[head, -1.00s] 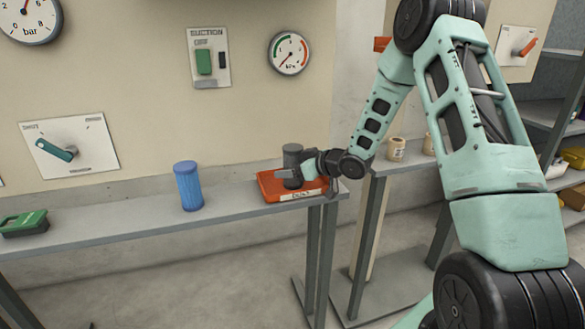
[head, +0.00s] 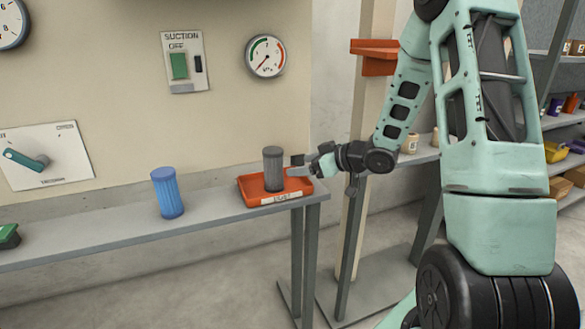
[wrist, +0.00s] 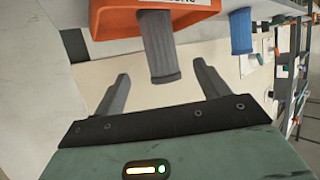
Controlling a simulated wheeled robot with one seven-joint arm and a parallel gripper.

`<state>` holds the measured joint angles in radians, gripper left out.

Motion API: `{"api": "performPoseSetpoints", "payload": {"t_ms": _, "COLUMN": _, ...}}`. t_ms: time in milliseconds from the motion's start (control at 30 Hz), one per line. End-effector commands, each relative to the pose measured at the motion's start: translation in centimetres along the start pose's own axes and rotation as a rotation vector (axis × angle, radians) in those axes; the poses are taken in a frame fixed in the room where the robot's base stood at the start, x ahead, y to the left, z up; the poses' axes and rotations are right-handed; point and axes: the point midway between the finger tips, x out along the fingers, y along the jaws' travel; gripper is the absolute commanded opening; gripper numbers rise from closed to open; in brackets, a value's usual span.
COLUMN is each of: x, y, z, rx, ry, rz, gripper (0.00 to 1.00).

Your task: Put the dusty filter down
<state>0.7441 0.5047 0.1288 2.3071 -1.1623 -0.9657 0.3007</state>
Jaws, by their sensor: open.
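The dusty filter, a dark grey ribbed cylinder (head: 273,168), stands upright in a shallow orange tray (head: 250,190) with a white label on its front. My gripper (head: 300,165) is open and empty, just right of the filter and apart from it. In the wrist view the grey filter (wrist: 159,48) shows ahead of my open gripper (wrist: 162,85), with the orange tray (wrist: 104,22) around its far end. Nothing is between the fingers.
A blue ribbed filter (head: 168,192) stands on the grey shelf (head: 110,235) left of the tray. It also shows in the wrist view (wrist: 241,32). A green device (head: 8,236) lies at the far left. An orange bracket (head: 375,58) juts from a post behind my arm.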

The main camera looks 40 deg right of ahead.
Motion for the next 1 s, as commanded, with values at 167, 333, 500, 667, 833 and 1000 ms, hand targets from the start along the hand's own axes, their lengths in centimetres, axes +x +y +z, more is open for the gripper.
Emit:
{"api": "performPoseSetpoints", "payload": {"t_ms": 167, "x": -0.7, "y": 0.0, "z": 0.0, "rx": 0.001, "ry": 0.001, "rz": 0.0, "gripper": 0.74}}
{"api": "performPoseSetpoints", "payload": {"t_ms": 333, "x": 0.5, "y": -1.4, "z": -0.7, "rx": -0.018, "ry": -0.037, "rz": 0.007, "gripper": 0.74}}
{"api": "performPoseSetpoints", "payload": {"t_ms": 500, "x": 3.6, "y": -7.0, "z": -2.1, "rx": -0.069, "ry": -0.19, "rz": 0.039, "gripper": 0.74}}
{"api": "performPoseSetpoints", "payload": {"t_ms": 667, "x": 4.2, "y": -15.7, "z": -2.4, "rx": -0.11, "ry": -0.398, "rz": 0.047, "gripper": 0.74}}
{"api": "performPoseSetpoints", "payload": {"t_ms": 833, "x": 0.2, "y": -26.9, "z": -0.5, "rx": -0.15, "ry": -0.667, "rz": -0.007, "gripper": 0.74}}
{"api": "performPoseSetpoints", "payload": {"t_ms": 1000, "x": -7.3, "y": -36.1, "z": 2.5, "rx": -0.193, "ry": -0.926, "rz": -0.109, "gripper": 0.74}}
